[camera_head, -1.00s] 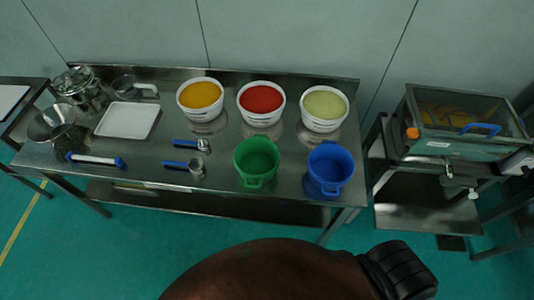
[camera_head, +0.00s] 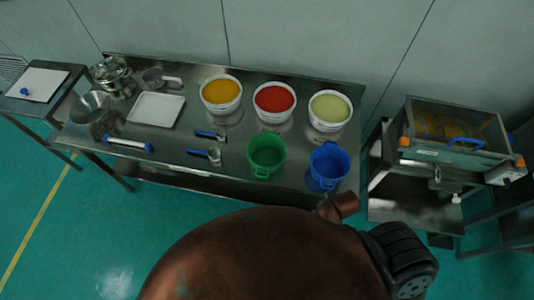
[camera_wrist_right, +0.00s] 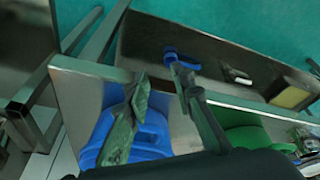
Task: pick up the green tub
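The green tub (camera_head: 266,157) stands upright and empty near the front edge of the steel table. The blue tub (camera_head: 328,167) stands just to its right. In the right wrist view, part of the green tub (camera_wrist_right: 247,139) shows at the lower right, partly hidden by the gripper. My right gripper (camera_wrist_right: 160,82) has its two fingers spread, with nothing held between them. Behind its fingers is the blue tub (camera_wrist_right: 97,138), so the green tub is off to the right of the fingers there. Neither gripper shows in the head view; my left gripper is out of sight.
Bowls with orange (camera_head: 221,91), red (camera_head: 274,99) and pale green (camera_head: 329,108) contents stand behind the tubs. Blue-handled scoops (camera_head: 205,154) lie left of the green tub. A white tray (camera_head: 156,109) lies farther left. The sieve machine (camera_head: 455,155) stands right of the table.

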